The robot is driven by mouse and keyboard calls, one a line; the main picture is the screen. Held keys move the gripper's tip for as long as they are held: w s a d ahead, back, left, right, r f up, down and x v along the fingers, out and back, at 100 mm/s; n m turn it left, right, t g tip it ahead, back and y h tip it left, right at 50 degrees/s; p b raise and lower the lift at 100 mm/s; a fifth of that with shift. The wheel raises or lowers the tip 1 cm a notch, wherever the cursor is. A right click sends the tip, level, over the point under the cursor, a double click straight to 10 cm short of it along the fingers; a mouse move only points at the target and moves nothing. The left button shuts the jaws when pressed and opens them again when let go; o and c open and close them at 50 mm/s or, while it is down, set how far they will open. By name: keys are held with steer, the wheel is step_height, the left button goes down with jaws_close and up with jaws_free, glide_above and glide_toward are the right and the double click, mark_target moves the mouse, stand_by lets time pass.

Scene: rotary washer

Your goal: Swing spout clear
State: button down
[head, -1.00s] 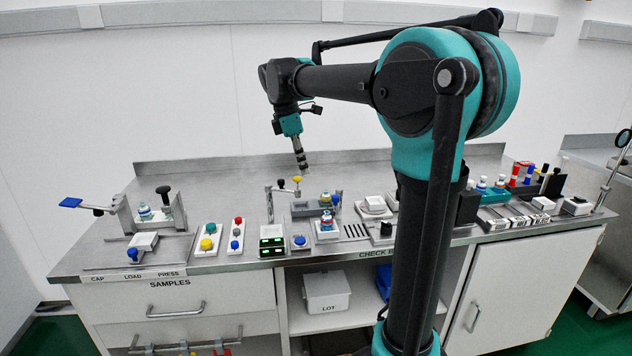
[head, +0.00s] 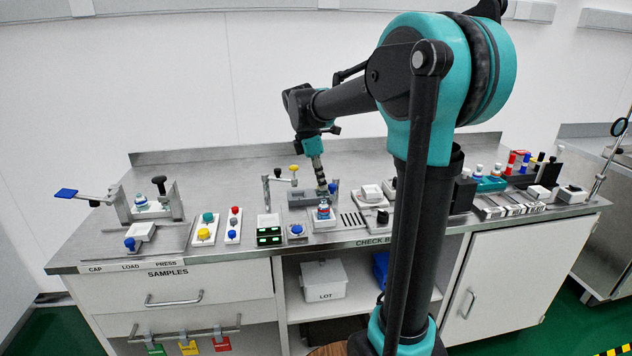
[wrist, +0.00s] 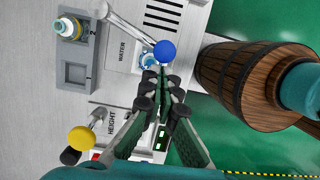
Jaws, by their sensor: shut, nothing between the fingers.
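A thin metal arm (wrist: 130,27) with a blue ball (wrist: 165,51) at its end reaches over the station marked WATER; it looks like the spout. In the head view my gripper (head: 321,190) points down at the bench beside the ball.
A yellow-knobbed lever (wrist: 82,138) stands by the HEIGHT label. A grey two-slot block (wrist: 78,75) holds a capped bottle (wrist: 68,28) in slot 2. Green displays (head: 270,236) and a blue button (head: 296,230) sit at the bench front.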

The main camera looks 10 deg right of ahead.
steer(key=shift+d, duration=0.1)
stand_by(0.3)
steer(key=shift+s+d+n, duration=0.2)
steer(key=shift+n, duration=0.2)
steer(key=shift+s+d, duration=0.1)
steer(key=shift+d, duration=0.05)
steer(key=d+n+t, duration=0.1)
steer(key=d+n, duration=0.6)
steer(key=d, duration=0.2)
steer(key=shift+s+t+y, duration=0.3)
steer(key=shift+s+t, duration=0.1)
steer(key=shift+s, duration=0.05)
steer(key=shift+d, duration=0.15)
stand_by(0.4)
